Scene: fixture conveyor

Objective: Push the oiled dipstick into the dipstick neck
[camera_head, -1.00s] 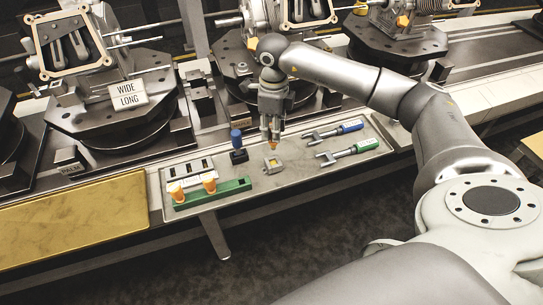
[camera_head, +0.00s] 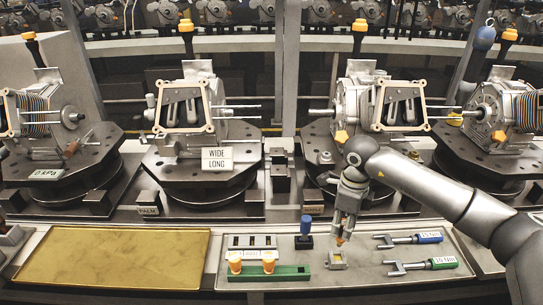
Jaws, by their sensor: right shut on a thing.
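My right gripper (camera_head: 345,222) points down over the tool tray and is shut on a small orange-tipped thing (camera_head: 340,240). Only its orange end shows between the fingertips, so I cannot tell whether it is the dipstick. Just below is a small grey block with a yellowish square (camera_head: 337,260); I cannot tell whether they touch. Two orange-capped pieces (camera_head: 235,263) stand in a green rack (camera_head: 290,274) to the left. Engines on turntables stand behind, one with a WIDE LONG sign (camera_head: 217,159). I cannot single out the dipstick neck. My left gripper is not in view.
The tray (camera_head: 310,287) also holds a blue-handled stamp (camera_head: 305,232), a blue-handled wrench (camera_head: 415,238) and a green-handled wrench (camera_head: 425,265). A bare yellow mat (camera_head: 110,258) lies to the left. Rods and gasket plates jut from the engines above the tray.

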